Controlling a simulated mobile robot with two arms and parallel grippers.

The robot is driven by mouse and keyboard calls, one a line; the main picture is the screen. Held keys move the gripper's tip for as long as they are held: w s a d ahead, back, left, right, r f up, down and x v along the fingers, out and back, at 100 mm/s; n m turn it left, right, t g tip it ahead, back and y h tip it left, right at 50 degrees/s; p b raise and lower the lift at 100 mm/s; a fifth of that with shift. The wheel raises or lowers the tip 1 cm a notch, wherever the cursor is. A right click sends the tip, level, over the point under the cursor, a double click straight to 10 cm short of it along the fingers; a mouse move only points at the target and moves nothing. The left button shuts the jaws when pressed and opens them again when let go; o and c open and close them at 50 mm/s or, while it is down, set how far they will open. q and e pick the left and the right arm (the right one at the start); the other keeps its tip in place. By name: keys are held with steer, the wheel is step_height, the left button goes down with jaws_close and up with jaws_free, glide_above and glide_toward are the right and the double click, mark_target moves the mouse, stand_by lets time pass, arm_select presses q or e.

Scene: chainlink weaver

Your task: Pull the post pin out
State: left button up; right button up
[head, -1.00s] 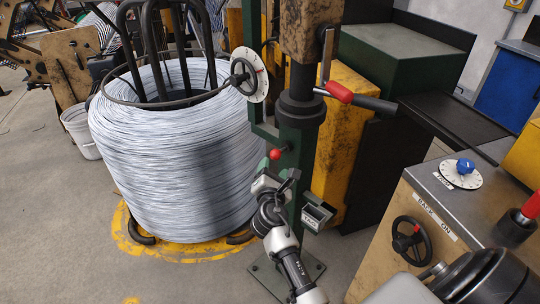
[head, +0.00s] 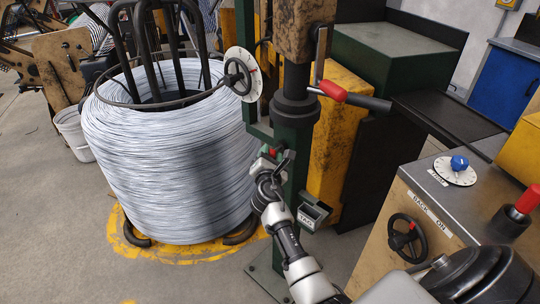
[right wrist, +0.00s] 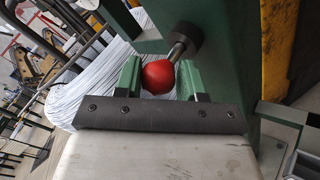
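The post pin shows as a red ball knob (right wrist: 158,76) on a short metal stem that enters a dark collar on the green post (right wrist: 222,50). In the head view the red knob (head: 272,150) is partly hidden by my right gripper (head: 270,162). In the right wrist view the two green fingers of my right gripper (right wrist: 160,82) stand apart, one on each side of the knob. I cannot tell whether they touch it. My left gripper is not in view.
A large wire coil (head: 165,150) stands left of the post on a yellow-marked floor. A small tag box (head: 312,215) is on the post below my gripper. A red-tipped lever (head: 345,95) sticks out above. A control cabinet (head: 440,200) stands at the right.

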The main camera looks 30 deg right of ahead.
steer(key=shift+a+r, duration=0.1)
jaws_close()
steer(key=a, duration=0.2)
steer(key=s+a, duration=0.1)
steer(key=a, duration=0.1)
steer(key=shift+a, duration=0.4)
steer(key=shift+o, duration=2.2)
jaws_free()
steer(key=shift+o, duration=1.3)
steer(key=shift+a, duration=0.2)
steer(key=shift+d, duration=0.1)
